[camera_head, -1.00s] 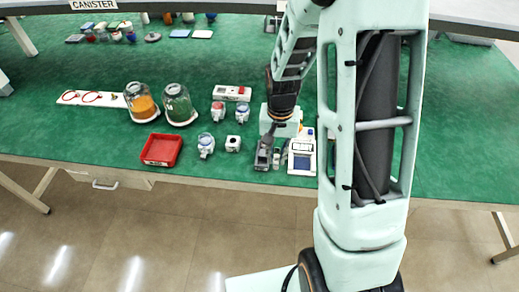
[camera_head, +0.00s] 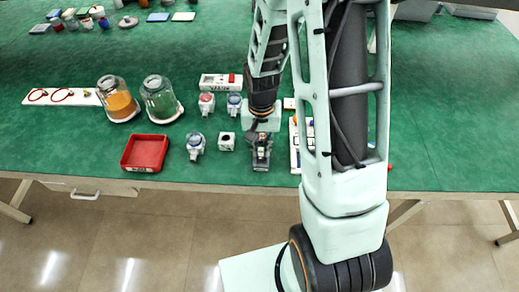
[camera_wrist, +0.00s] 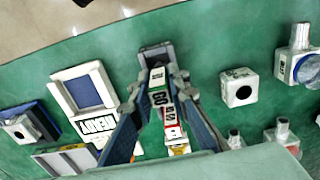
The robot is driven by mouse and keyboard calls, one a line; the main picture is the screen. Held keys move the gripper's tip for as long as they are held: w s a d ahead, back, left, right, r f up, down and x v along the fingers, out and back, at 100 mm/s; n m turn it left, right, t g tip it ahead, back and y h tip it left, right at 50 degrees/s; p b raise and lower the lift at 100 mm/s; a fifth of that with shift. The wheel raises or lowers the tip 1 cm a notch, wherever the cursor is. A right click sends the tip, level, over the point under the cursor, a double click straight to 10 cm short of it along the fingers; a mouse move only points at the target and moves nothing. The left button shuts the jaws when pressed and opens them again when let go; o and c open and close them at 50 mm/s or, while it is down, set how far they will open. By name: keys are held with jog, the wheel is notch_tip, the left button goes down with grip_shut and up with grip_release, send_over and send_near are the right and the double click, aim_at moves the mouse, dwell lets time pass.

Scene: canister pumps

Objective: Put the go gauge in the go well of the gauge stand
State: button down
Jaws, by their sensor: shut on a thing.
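My gripper (camera_wrist: 160,112) is shut on the go gauge (camera_wrist: 158,98), a narrow white piece with black "GO" lettering and red marks, seen between the two fingers in the wrist view. The dark grey gauge stand (camera_wrist: 155,52) shows just beyond the fingertips. In the head view my gripper (camera_head: 262,140) is right over the dark stand (camera_head: 261,164) near the table's front edge. The fingers and gauge cover most of the stand, so I cannot tell whether the gauge is inside a well or above it.
A white device marked READY (camera_wrist: 82,90) stands close beside the stand. A white cube with a round hole (camera_head: 226,141) is on the other side. A red tray (camera_head: 145,153), glass jars (camera_head: 160,100) and small pump parts (camera_head: 195,146) lie further left. Green table right of my arm is largely clear.

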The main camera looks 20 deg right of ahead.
jog(key=shift+f+b, duration=0.3)
jog(key=shift+f, duration=0.75)
jog(key=shift+f, duration=0.2)
jog(key=c, duration=1.8)
grip_release()
jog(key=shift+c, duration=0.2)
jog(key=shift+r, duration=0.15)
notch_tip(320, 180, up, 12)
jog(key=shift+r, duration=0.1)
